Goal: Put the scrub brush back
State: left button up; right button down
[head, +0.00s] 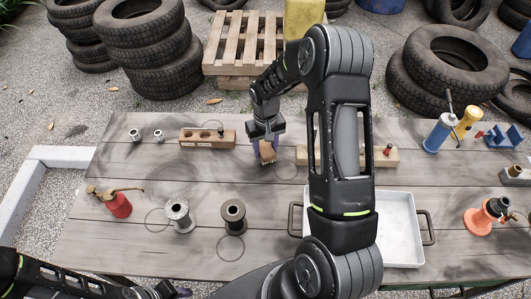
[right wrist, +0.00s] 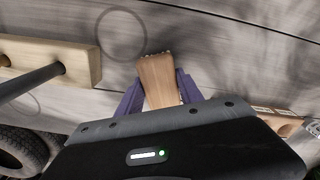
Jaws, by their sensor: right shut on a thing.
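The scrub brush (head: 268,153) has a brown wooden body. My right gripper (head: 266,150) is shut on it, over the back middle of the table. In the right wrist view the brush (right wrist: 160,80) sits between the purple fingers (right wrist: 158,92), its wooden end pointing away from the camera. Whether it touches the table is hard to tell. Thin outlined circles mark the tabletop, one (head: 286,169) just right of the brush. My left gripper (head: 172,291) is at the bottom edge, partly cut off, and its jaws are unclear.
A wooden block with holes (head: 190,137) stands left of the brush; another wooden block (head: 385,156) is partly behind my right arm. A white tray (head: 405,230), two spools (head: 180,216) (head: 233,217) and a red oil can (head: 118,204) stand nearer. Bare planks surround the brush.

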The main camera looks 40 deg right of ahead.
aim_at(265, 147)
jog(key=shift+f, duration=0.65)
pick_arm(q)
jog(key=shift+f, duration=0.3)
pick_arm(e)
jog(key=shift+r, duration=0.1)
pick_arm(q)
jog(key=shift+f, duration=0.1)
pick_arm(e)
jog(key=shift+f+b, duration=0.3)
jog(key=c, duration=0.8)
grip_release()
jog(key=shift+r, duration=0.1)
jog(key=shift+o, duration=0.2)
jog(key=shift+r, duration=0.15)
notch_tip(265, 147, up, 7)
jog(key=p, duration=0.4)
jog(key=shift+p, duration=0.4)
pick_arm(q)
jog(key=shift+d+b+v, duration=0.15)
jog(key=shift+d+v, duration=0.05)
jog(key=shift+v, duration=0.7)
jog(key=shift+d+b+v, duration=0.15)
jog(key=shift+d+v, duration=0.05)
jog(key=shift+v, duration=0.65)
pick_arm(e)
jog(key=shift+r, duration=2.55)
